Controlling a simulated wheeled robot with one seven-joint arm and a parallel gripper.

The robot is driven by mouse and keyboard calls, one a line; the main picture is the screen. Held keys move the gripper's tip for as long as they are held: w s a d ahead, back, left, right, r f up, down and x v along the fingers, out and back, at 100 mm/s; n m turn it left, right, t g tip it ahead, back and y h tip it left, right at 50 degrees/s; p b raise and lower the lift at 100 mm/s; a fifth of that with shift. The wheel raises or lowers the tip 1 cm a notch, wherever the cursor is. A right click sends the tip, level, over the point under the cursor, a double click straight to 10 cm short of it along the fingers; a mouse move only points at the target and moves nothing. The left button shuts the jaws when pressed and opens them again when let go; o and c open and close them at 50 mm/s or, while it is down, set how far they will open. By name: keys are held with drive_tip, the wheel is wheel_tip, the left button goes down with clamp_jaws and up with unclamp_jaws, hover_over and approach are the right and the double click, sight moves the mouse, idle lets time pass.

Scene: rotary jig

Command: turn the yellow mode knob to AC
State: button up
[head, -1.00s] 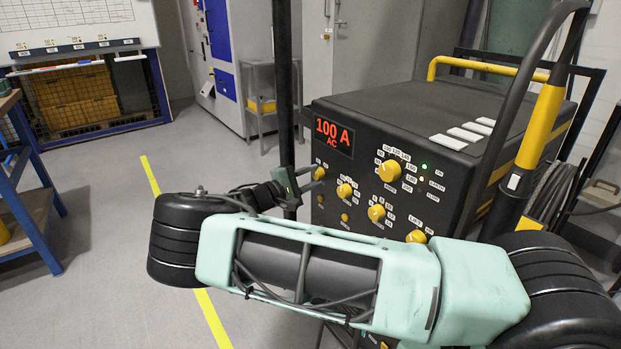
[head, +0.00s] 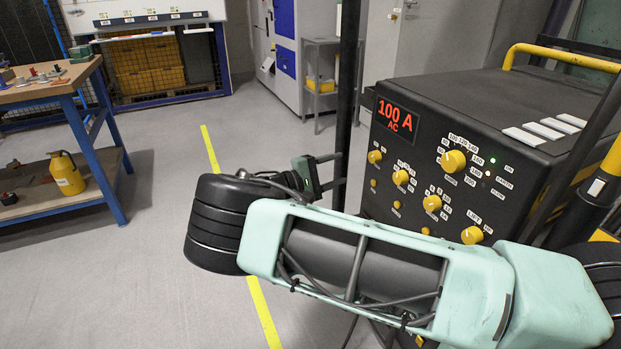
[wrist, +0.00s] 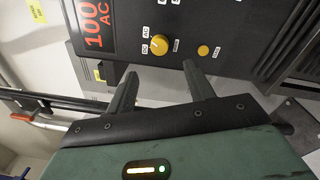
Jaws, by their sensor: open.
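The yellow mode knob (head: 375,156) is on the black machine's front panel, below the red display (head: 397,115), which reads 100 A and AC. My gripper (head: 339,170) is open and empty. It points at the panel from the left, with a visible gap to the knob. In the wrist view both fingers of my gripper (wrist: 160,72) are spread apart and touch nothing.
Other yellow knobs (head: 453,161) and a small yellow button (wrist: 203,50) are close by on the panel. A dark upright post (head: 348,100) stands by the machine's left edge. A blue workbench (head: 105,135) is at the left. The floor between is clear.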

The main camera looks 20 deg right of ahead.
drive_tip(key=a, duration=0.7)
drive_tip(key=shift+s+a+f, duration=0.2)
drive_tip(key=s+f+g+y, duration=0.2)
drive_tip(key=s+g+y, duration=0.2)
drive_tip(key=s+y, duration=0.7)
drive_tip(key=s+a+r+n+t+y, duration=0.1)
drive_tip(key=s+a+r+y, duration=0.25)
drive_tip(key=s, duration=0.55)
drive_tip(key=s+a+r+n+t+y, duration=0.15)
drive_tip(key=s+a+r, duration=0.3)
drive_tip(key=s, duration=0.45)
drive_tip(key=s+a+r+y, duration=0.3)
drive_tip(key=s+r, duration=0.1)
drive_tip(key=s, duration=0.4)
wheel_tip(320, 180, up, 18)
drive_tip(key=p, duration=1.7)
drive_tip(key=shift+s+d, duration=0.25)
drive_tip(key=shift+s, duration=0.15)
